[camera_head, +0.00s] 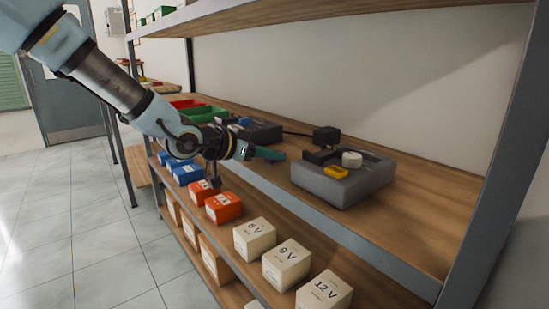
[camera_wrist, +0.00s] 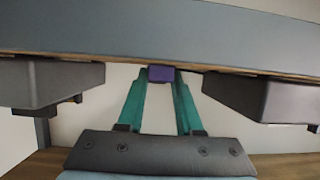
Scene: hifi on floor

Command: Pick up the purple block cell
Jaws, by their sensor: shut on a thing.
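The purple block cell (camera_wrist: 160,73) is small and sits between the tips of my two teal fingers in the wrist view. My gripper (camera_wrist: 160,77) is shut on it. In the head view my gripper (camera_head: 270,154) is over the middle shelf, between a dark tray on the left and a grey tray on the right. I cannot make out the purple block there. In the wrist view the block shows against the shelf edge, and I cannot tell whether it touches the shelf.
The grey tray (camera_head: 325,187) holds a white round piece (camera_head: 352,159), a yellow block (camera_head: 335,172) and dark pieces. The dark tray (camera_head: 266,133) and red and green bins (camera_head: 203,114) stand left. Orange and cream boxes (camera_head: 254,238) fill the lower shelf. Another shelf is overhead.

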